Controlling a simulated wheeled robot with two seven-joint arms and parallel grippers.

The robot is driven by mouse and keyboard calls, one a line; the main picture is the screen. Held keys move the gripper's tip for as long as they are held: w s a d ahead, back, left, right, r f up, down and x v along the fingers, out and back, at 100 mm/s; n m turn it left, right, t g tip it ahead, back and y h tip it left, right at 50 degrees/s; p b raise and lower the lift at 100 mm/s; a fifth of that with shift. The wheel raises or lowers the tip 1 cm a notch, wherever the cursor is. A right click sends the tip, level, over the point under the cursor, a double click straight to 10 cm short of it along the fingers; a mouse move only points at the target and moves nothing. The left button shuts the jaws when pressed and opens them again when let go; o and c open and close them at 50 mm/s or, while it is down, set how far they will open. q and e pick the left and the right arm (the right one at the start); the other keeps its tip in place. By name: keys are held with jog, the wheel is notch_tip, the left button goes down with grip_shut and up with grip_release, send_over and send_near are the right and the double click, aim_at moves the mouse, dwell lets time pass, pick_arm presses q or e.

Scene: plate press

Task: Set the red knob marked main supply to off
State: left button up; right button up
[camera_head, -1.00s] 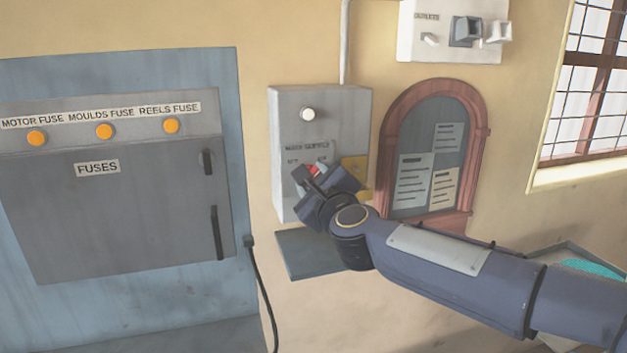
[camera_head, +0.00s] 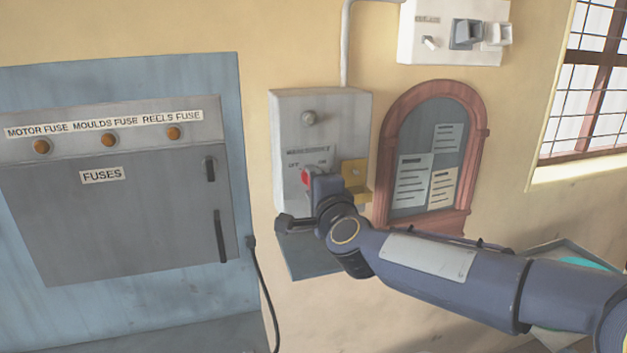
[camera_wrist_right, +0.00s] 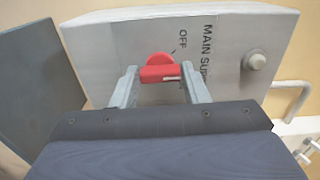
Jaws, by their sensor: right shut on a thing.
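The red knob (camera_head: 306,177) is on the front of the grey main supply box (camera_head: 285,110), under its printed label. In the right wrist view the red knob (camera_wrist_right: 158,66) sits between my two fingers, with the word OFF just beside it. My right gripper (camera_wrist_right: 160,85) is shut on the knob's bar. In the head view my right gripper (camera_head: 308,195) is turned at the box front and partly covers the knob. The round lamp (camera_head: 309,117) on the box looks grey and unlit. My left gripper is out of view.
A yellow bracket (camera_head: 355,172) is on the box's right side, close to my gripper. A dark shelf-like plate (camera_head: 312,260) is below. The fuse cabinet (camera_head: 120,220) with dull orange lamps stands left; an arched notice board (camera_head: 450,150) hangs right.

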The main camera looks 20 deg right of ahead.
jog(key=shift+f+n+p, duration=0.15)
jog(key=shift+n+p, duration=0.6)
jog(key=shift+n, duration=1.4)
jog(key=shift+f+n+p, duration=0.1)
jog(key=shift+n+p, duration=0.65)
jog(key=shift+n, duration=1.4)
jog(key=o, duration=1)
jog(key=shift+s, duration=0.1)
jog(key=s, duration=0.7)
jog(key=shift+s+d+b, duration=0.15)
jog(key=shift+s+b, duration=0.2)
jog(key=shift+n, duration=0.3)
